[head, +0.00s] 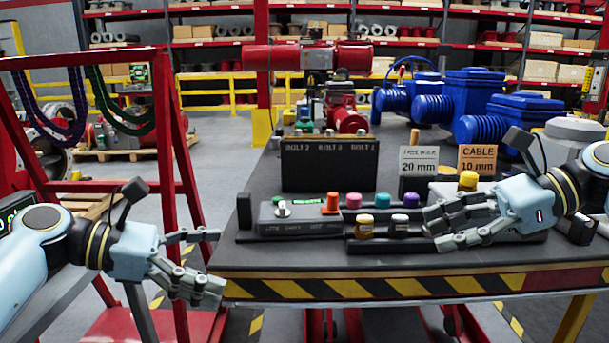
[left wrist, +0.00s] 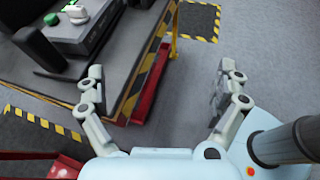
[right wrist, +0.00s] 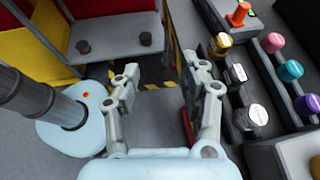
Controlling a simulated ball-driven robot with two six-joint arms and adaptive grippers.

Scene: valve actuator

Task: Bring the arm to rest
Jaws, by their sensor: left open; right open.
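My left gripper (head: 208,262) is open and empty, off the left front corner of the workbench (head: 400,262). In the left wrist view its fingers (left wrist: 160,92) stand wide apart with floor and the bench edge between them. My right gripper (head: 435,225) is open above the front right part of the bench, beside the row of small capped jars. In the right wrist view its fingers (right wrist: 162,98) are apart with nothing between them. Both arms are held out in front of me.
A grey control box (head: 300,222) with an orange knob (head: 331,203) and small jars, including a yellow-capped jar (head: 367,226), line the bench front. A black bolt rack (head: 330,165) and blue actuators (head: 480,110) stand behind. A red frame (head: 170,170) stands left. Floor shows between frame and bench.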

